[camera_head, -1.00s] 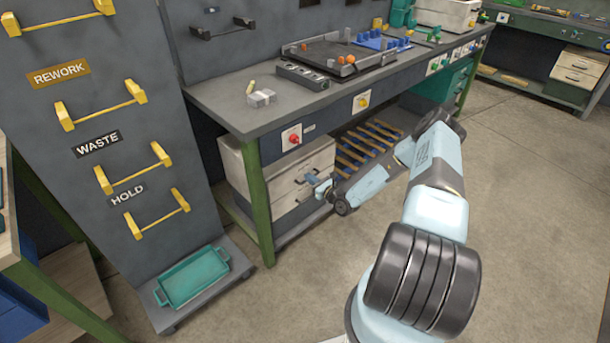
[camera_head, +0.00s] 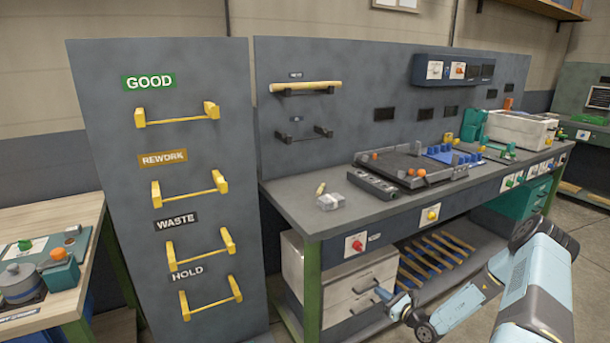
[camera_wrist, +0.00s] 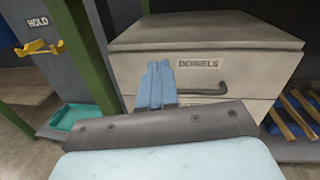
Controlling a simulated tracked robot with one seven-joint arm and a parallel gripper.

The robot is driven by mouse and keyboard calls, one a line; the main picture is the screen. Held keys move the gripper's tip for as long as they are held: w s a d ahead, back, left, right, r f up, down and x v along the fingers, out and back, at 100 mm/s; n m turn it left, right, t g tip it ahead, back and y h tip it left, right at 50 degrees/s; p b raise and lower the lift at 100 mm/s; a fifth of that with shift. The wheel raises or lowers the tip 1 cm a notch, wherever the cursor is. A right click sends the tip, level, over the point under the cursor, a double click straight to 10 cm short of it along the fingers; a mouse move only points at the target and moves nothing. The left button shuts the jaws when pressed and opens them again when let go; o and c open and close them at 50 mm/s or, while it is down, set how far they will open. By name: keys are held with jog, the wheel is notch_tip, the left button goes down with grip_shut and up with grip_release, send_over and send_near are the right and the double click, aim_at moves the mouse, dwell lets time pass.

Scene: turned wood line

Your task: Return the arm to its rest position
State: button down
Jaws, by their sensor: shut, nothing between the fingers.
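My gripper (camera_head: 384,294) is low in front of the workbench, at the lower right of the head view. Its blue fingers are together with nothing between them, and they also show in the wrist view (camera_wrist: 157,85). My arm, pale blue with dark joints, runs from the lower right edge of the head view to the gripper, bent at the elbow. In the wrist view the fingers point toward a cream drawer unit labelled DOWELS (camera_wrist: 215,45) with a dark handle. I cannot tell the gap between fingers and drawer.
The workbench (camera_head: 300,205) with a green leg (camera_head: 312,285) stands just beyond the gripper. A grey panel (camera_head: 110,110) with yellow rails is to the left. A teal tray (camera_wrist: 75,117) sits at the panel's foot. A wooden slatted rack (camera_head: 440,250) is under the bench.

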jog(key=s+a+r+n+g, duration=0.35)
jog(key=r+n+g, duration=0.2)
jog(key=r, duration=0.55)
jog(key=s+a+r+n+g+y, duration=0.1)
jog(key=s+a+r+n+g, duration=0.25)
jog(key=r+n, duration=0.55)
jog(key=s+a+r+n+g, duration=0.3)
jog(key=a+r+n+g, duration=0.15)
jog(key=r, duration=0.85)
jog(key=s+d+r+n+t+h, duration=0.2)
jog(key=s+r+n+h, duration=0.2)
jog(key=s+r, duration=0.7)
jog(key=s+d+r+n+t+h, duration=0.2)
jog(key=s+r+n+h, duration=0.2)
jog(key=s+r+h, duration=0.3)
jog(key=shift+s+r+n, duration=0.4)
jog(key=shift+s+r, duration=2.3)
jog(key=shift+s, duration=3.1)
jog(key=shift+d, duration=0.1)
